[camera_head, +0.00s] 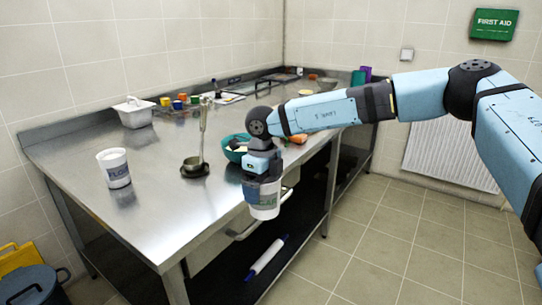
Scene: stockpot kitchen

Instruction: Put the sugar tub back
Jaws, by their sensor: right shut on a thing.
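My right gripper (262,178) is shut on the sugar tub (264,208), a white tub with a dark blue band and partly hidden lettering ending in "GAR". It holds the tub upright from above, at the front right edge of the steel counter (150,205). In this view the tub overlaps the counter edge, and I see no surface under it. The gripper hides the tub's top. My left gripper is not in view.
A similar white tub (114,168) stands on the counter's left. A metal stand (196,165), a teal bowl (232,148), a white lidded container (134,113) and small coloured jars (181,99) stand farther back. The counter front is clear. A rolling pin (268,257) lies below.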

